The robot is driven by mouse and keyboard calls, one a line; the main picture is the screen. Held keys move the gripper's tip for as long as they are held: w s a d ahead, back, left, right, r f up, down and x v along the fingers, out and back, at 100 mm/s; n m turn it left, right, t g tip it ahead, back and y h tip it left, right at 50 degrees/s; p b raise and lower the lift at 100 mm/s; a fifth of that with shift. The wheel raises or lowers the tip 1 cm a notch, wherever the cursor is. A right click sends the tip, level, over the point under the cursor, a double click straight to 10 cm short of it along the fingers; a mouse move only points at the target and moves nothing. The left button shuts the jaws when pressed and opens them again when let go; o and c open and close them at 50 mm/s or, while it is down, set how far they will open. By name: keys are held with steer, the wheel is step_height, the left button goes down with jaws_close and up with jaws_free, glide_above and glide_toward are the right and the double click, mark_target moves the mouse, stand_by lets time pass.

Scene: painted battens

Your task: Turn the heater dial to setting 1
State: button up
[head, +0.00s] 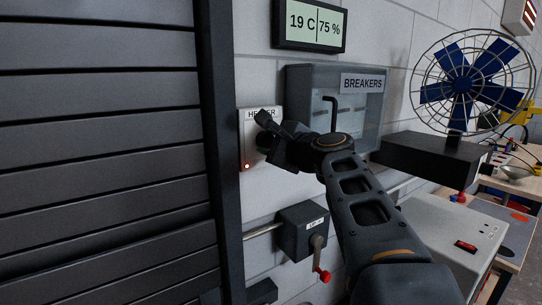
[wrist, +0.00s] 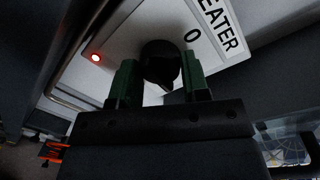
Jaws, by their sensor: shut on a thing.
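The heater panel (head: 246,148) is a white plate on the wall with a "HEATER" label and a lit red lamp. It also shows tilted in the wrist view (wrist: 128,42). Its dial (wrist: 158,60) is a dark round knob, seen in the wrist view between the green finger pads of my gripper (wrist: 159,78). My gripper is shut on the dial. A "0" mark shows beside the dial, toward the label; no other setting number is visible. In the head view my gripper (head: 266,133) covers most of the dial. I cannot tell exactly where the dial's pointer stands.
A breaker box (head: 362,85) is on the wall just right of my gripper. A grey switch box (head: 305,232) with a red-tipped lever sits below. Dark slatted shutters (head: 100,150) stand close on the left. A display (head: 310,25) hangs above; a fan (head: 465,75) is at right.

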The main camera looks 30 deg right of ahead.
steer(key=shift+f+n+h+b, duration=0.15)
steer(key=shift+n+h+b, duration=0.15)
steer(key=shift+n+b, duration=1.6)
steer(key=shift+n, duration=0.3)
steer(key=o, duration=0.9)
steer(key=shift+s, duration=0.15)
steer(key=s, duration=0.4)
steer(key=s+d+r+b, duration=0.1)
steer(key=s, duration=0.4)
steer(key=s+d+b, duration=0.1)
steer(key=s, duration=0.3)
steer(key=shift+s+r, duration=0.15)
steer(key=shift+s, duration=0.05)
